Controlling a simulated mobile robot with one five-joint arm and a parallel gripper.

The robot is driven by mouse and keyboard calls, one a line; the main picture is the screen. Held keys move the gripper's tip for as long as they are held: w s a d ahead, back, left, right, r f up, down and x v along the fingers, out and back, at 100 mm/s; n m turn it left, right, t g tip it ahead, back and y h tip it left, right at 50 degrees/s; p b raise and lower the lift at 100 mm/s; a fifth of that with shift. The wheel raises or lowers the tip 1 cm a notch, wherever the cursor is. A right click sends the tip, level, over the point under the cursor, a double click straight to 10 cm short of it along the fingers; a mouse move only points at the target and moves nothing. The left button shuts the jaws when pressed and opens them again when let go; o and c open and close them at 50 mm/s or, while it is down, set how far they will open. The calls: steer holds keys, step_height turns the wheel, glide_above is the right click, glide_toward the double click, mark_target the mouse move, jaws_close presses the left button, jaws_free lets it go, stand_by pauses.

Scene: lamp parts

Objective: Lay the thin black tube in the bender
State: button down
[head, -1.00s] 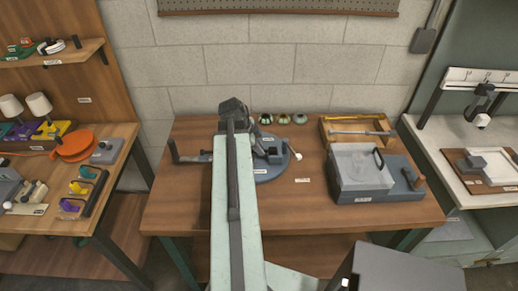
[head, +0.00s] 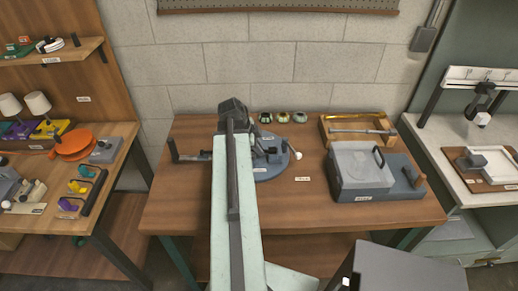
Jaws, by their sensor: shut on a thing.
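The bender is a round blue-grey plate (head: 272,171) with dark fittings (head: 270,148) on the wooden bench, mostly behind my arm. A dark lever with an upright grip (head: 173,149) shows left of my arm, and a white-tipped lever (head: 298,155) sticks out at its right. My gripper (head: 233,108), a dark block at the far end of my pale green arm, is over the back left part of the bender. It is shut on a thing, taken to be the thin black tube. Its fingertips and the tube are hidden, so I cannot tell whether the tube touches the bender.
Several small dark and greenish round pieces (head: 282,117) stand behind the bender. Right of it are an open wooden tray (head: 333,143) with a rod and a grey lidded box (head: 361,172). A side table (head: 100,217) stands left. The bench's front right is bare.

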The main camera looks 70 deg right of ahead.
steer(key=shift+f, duration=0.3)
steer(key=c, duration=1.4)
jaws_free()
steer(key=p+v, duration=0.7)
steer(key=v, duration=0.1)
steer(key=shift+s, duration=0.15)
steer(key=shift+f, duration=0.1)
